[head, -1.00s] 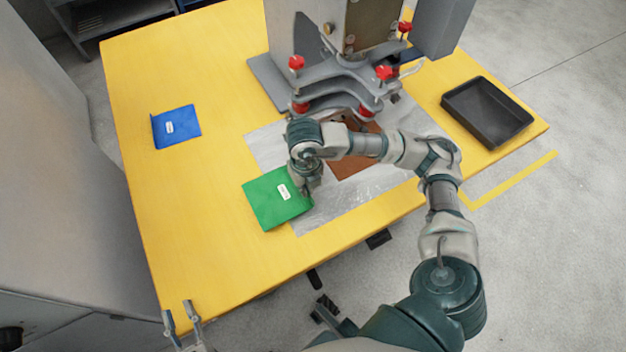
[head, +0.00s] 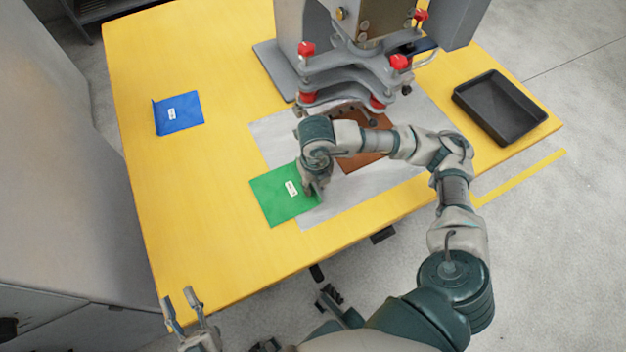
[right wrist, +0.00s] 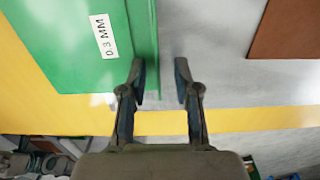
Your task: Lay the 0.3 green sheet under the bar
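The green sheet (head: 277,203), with a white label, lies at the left front of the grey plate, partly over the yellow table. In the right wrist view the green sheet (right wrist: 60,50) has a label reading 0.3 MM and a raised-looking right edge. My right gripper (head: 316,190) is at that edge; in its wrist view the right gripper (right wrist: 160,78) is open, one finger over the sheet side, the other over the grey plate. The bar's underside is hidden beneath the grey clamp (head: 350,78) with red knobs. My left gripper (head: 179,299) is open and empty at the front left.
A blue sheet (head: 182,113) lies at the left of the yellow table (head: 200,215). A brown pad (head: 372,148) lies on the grey plate (head: 400,180) below the press, partly behind my right arm. A black tray (head: 500,105) stands at the right. The table's left side is mostly clear.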

